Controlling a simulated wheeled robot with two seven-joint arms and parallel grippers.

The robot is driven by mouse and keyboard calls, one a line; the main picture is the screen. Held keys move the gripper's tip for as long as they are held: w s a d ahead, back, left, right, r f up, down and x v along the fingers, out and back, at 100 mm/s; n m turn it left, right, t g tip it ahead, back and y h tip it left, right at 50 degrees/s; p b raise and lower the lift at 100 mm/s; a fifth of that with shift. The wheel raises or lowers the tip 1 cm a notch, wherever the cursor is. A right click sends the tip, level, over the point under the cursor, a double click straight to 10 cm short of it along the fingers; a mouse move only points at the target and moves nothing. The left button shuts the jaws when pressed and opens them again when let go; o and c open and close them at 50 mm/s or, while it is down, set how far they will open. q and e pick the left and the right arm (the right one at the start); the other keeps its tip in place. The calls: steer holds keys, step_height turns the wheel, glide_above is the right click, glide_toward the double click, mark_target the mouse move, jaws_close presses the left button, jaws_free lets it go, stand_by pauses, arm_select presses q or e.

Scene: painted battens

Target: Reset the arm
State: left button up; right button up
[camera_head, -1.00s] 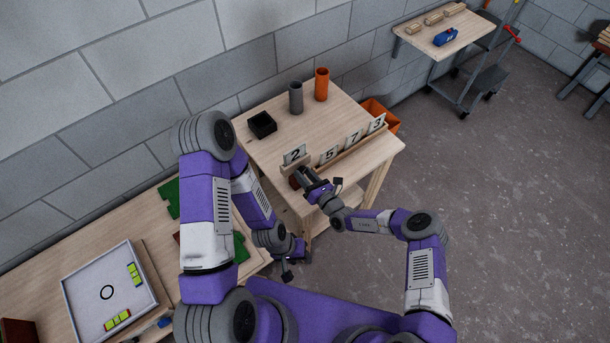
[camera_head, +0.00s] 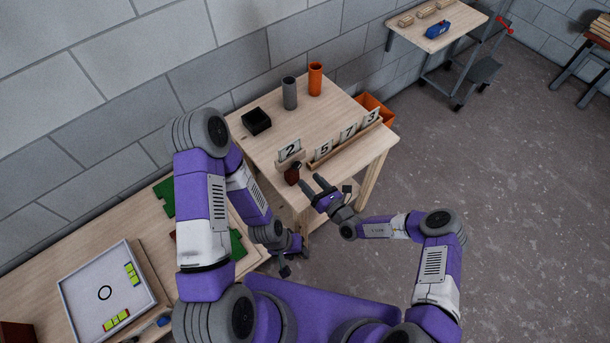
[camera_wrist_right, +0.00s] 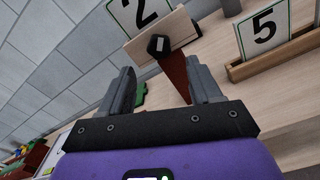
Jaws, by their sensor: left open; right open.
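My right gripper (camera_head: 314,185) is open and empty near the front edge of the small wooden table (camera_head: 262,98). A dark red item with a black top (camera_head: 292,174) stands on that table, just left of its fingertips and apart from them. In the right wrist view the item's black top (camera_wrist_right: 159,44) shows ahead, between the open fingers (camera_wrist_right: 162,75). A card with a 2 (camera_head: 290,150) stands in a wooden holder behind it. My left gripper (camera_head: 288,266) hangs low between the two tables, open, its fingers small and partly hidden by my arm.
Cards 5, 7 and 3 stand in a long wooden rack (camera_head: 345,153). A black box (camera_head: 256,121), grey cylinder (camera_head: 290,93) and orange cylinder (camera_head: 315,79) stand behind. An orange bin (camera_head: 374,108) is right. A white tray (camera_head: 75,283) lies on the left table. Floor at right is clear.

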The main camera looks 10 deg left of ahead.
steer(key=shift+s+d, duration=0.4)
steer(key=shift+d, duration=0.1)
steer(key=s+d+f+n+g+h+b, duration=0.1)
steer(key=s+d+f+n+g+b, duration=0.1)
steer(key=s+f+n+g+b, duration=0.35)
steer(key=s+d+f+n+g+h+b, duration=0.1)
steer(key=s+d+f+n+g+b, duration=0.15)
steer(key=s+f+n+g, duration=0.6)
steer(key=s+d+f+n+t+h+b, duration=0.3)
steer(key=s+d+f+n+h+b, duration=0.2)
steer(key=d+n, duration=0.8)
steer(key=shift+s+d+f+t+h+b, duration=0.25)
steer(key=shift+s+d+h+b, duration=0.55)
steer(key=shift+s+h+b, duration=1.15)
